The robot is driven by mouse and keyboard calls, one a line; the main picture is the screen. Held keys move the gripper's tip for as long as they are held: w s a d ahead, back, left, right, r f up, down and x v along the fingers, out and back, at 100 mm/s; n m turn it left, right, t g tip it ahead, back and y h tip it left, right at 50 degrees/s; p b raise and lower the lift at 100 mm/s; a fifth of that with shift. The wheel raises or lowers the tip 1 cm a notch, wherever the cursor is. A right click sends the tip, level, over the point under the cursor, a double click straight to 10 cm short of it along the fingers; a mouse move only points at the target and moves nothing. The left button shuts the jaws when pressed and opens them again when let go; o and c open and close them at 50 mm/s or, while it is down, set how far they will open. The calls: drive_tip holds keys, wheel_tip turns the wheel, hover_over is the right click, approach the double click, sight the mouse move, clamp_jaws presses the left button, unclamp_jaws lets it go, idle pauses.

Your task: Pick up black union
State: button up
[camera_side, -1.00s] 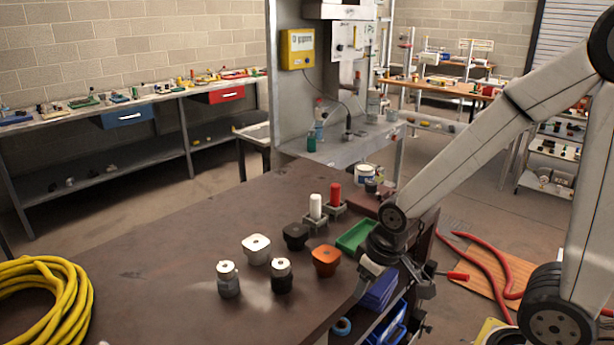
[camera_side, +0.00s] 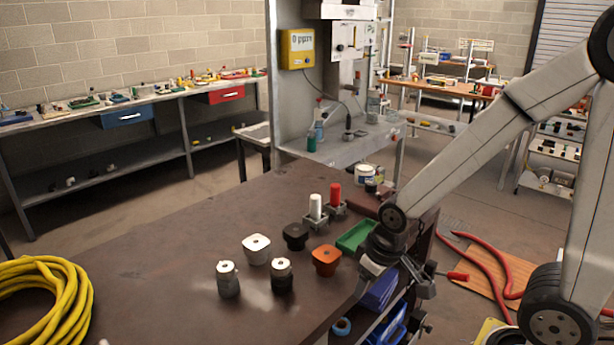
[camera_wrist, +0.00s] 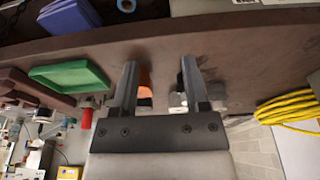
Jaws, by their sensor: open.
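Two black fittings stand on the brown workbench (camera_side: 150,255) in the side view. One is a black cylinder with a silver top (camera_side: 281,277), near the front; the other is a squat black piece with a squarish top (camera_side: 296,236), behind it. I cannot tell for certain which is the black union. My gripper (camera_wrist: 159,62) is open and empty in the wrist view, its fingers framing part of the orange fitting (camera_wrist: 144,82).
Close by stand a grey silver-topped fitting (camera_side: 228,280), a white square-topped one (camera_side: 256,249), the orange one (camera_side: 326,260), and white (camera_side: 316,207) and red (camera_side: 336,195) cylinders. A green tray (camera_side: 355,236) lies right; a yellow hose coil (camera_side: 45,300) lies left. The bench's left-middle is clear.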

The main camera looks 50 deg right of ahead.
sight(285, 263)
drive_tip(key=o, duration=0.5)
idle(0.3)
drive_tip(key=w+a+f+m+y, duration=0.1)
drive_tip(key=w+m+y, duration=0.1)
drive_tip(key=m, duration=0.4)
drive_tip(key=w+a+m+y, duration=0.1)
drive_tip(key=w+m+y, duration=0.1)
drive_tip(key=m+y, duration=0.2)
drive_tip(key=w+a+f+m+t+y, duration=0.1)
drive_tip(key=w+m+y, duration=0.1)
drive_tip(key=m, duration=0.7)
drive_tip(key=shift+w+a+f+m+y, duration=0.15)
drive_tip(key=shift+w+f+m+y, duration=0.25)
drive_tip(key=shift+y, duration=0.3)
drive_tip(key=w+d+m+t, duration=0.1)
drive_tip(key=w+m, duration=0.1)
drive_tip(key=w+d+m+t, duration=0.1)
drive_tip(key=w+m+t, duration=0.1)
drive_tip(key=w+d+m+t, duration=0.2)
drive_tip(key=shift+r, duration=0.35)
drive_tip(key=shift+w+d+m+t, duration=0.3)
drive_tip(key=shift+m+t, duration=0.2)
drive_tip(key=shift+m, duration=0.1)
drive_tip(key=shift+x, duration=3.9)
